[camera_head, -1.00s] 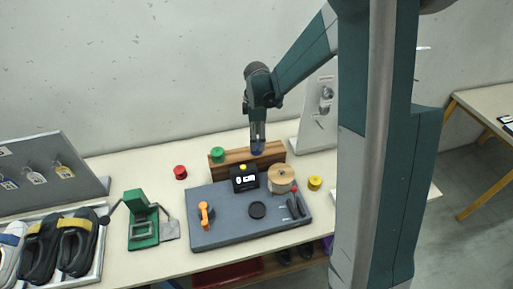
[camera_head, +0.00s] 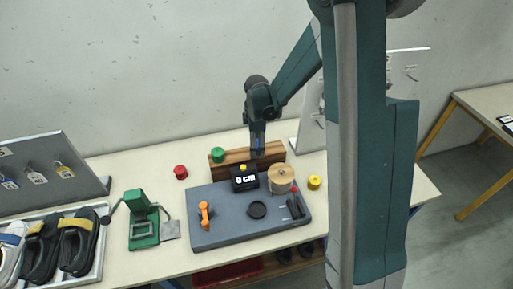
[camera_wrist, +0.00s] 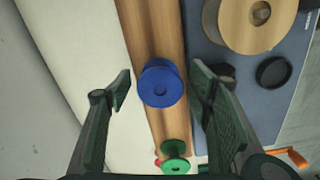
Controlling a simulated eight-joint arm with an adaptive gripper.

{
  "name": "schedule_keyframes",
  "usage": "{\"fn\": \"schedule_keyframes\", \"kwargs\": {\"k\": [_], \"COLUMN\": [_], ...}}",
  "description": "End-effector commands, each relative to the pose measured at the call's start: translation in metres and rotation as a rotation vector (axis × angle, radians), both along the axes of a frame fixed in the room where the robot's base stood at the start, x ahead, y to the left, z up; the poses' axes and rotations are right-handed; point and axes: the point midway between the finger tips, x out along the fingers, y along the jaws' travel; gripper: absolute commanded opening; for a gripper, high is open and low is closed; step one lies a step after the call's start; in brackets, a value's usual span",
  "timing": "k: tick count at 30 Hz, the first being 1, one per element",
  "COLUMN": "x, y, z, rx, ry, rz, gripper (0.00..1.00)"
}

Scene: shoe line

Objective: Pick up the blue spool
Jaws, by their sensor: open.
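The blue spool (camera_wrist: 160,84) stands on a brown wooden block (camera_wrist: 150,28) in the wrist view, between my two open fingers and apart from both. My gripper (camera_wrist: 160,100) is open and empty around it. In the head view my gripper (camera_head: 258,150) is low over the right part of the wooden block (camera_head: 236,159), and the blue spool is mostly hidden by it. A green spool (camera_head: 217,154) sits on the left part of the same block. It also shows in the wrist view (camera_wrist: 175,163), below the blue one.
A grey mat (camera_head: 230,212) in front holds a black scale display (camera_head: 244,178), a wooden spool (camera_head: 281,179), an orange-handled tool (camera_head: 205,214) and a black disc. A red spool (camera_head: 180,172) and a yellow spool (camera_head: 314,182) stand on the table. A green fixture (camera_head: 143,219) is at left.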

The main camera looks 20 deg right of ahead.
Motion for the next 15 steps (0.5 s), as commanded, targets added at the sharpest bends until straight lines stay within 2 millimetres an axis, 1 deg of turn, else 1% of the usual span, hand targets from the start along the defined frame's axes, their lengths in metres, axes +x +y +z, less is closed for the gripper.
{"fn": "schedule_keyframes", "kwargs": {"k": [5, 6, 12, 13, 15], "x": [-0.0001, -0.0001, -0.0001, -0.0001, -0.0001], "y": [0.0, 0.0, 0.0, 0.0, 0.0], "z": [0.0001, 0.0001, 0.0001, 0.0001, 0.0002], "rx": [0.0, 0.0, 0.0, 0.0, 0.0], "ry": [0.0, 0.0, 0.0, 0.0, 0.0], "rz": [0.0, 0.0, 0.0, 0.0, 0.0], "gripper": [0.52, 0.5, 0.24, 0.22, 0.22]}}
